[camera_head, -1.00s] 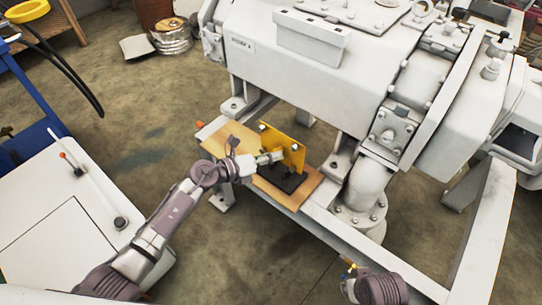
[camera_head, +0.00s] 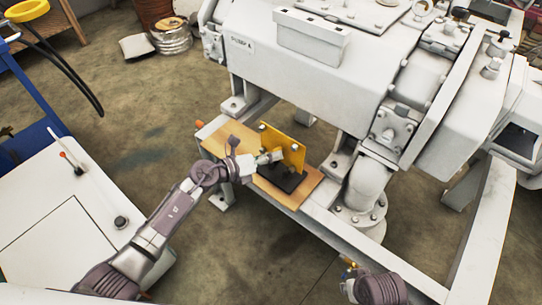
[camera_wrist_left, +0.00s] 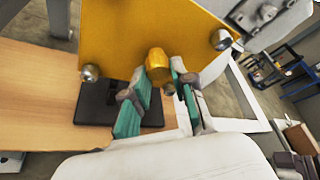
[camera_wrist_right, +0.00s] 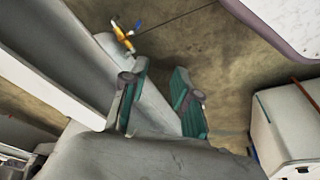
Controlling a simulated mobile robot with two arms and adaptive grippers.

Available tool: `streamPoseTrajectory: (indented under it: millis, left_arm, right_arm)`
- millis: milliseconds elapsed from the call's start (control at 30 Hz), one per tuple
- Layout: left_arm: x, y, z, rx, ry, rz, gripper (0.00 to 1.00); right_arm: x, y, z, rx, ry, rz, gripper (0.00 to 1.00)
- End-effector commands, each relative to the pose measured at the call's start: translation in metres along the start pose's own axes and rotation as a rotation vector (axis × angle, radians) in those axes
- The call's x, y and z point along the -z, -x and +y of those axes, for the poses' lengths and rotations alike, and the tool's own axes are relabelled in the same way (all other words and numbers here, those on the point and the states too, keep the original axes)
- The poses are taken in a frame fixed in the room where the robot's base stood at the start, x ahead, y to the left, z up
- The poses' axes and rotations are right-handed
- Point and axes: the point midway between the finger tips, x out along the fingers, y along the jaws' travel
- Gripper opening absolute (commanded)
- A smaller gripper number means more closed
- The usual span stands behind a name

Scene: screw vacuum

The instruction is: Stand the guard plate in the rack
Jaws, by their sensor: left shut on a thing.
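The guard plate (camera_head: 291,145) is a yellow upright plate with bolt heads at its corners and a yellow knob (camera_wrist_left: 157,64) on its face. The black rack (camera_head: 283,178) lies flat on a wooden board (camera_head: 300,193). My left gripper (camera_wrist_left: 160,88) is shut on the plate's knob, one finger on each side. The plate stands over the rack; its lower edge is partly hidden, so I cannot tell whether it sits in the slot. My right gripper (camera_wrist_right: 160,98) is open and empty, away from the board.
The large white vacuum machine (camera_head: 330,65) rises just behind the board, with a pipe flange (camera_head: 360,215) to the right. A white cabinet (camera_head: 60,240) stands at the left. A small orange-yellow item (camera_wrist_right: 122,38) is beyond my right fingers. Bare floor lies in front.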

Motion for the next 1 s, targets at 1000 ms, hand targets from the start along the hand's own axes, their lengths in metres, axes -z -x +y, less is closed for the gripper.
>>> streamPoseTrajectory:
  millis: [1000]
  left_arm:
    - [0.003,-0.003,0.005,0.002,-0.001,-0.004,0.00]
  right_arm:
    - [0.006,0.023,0.002,-0.003,-0.002,0.013,0.30]
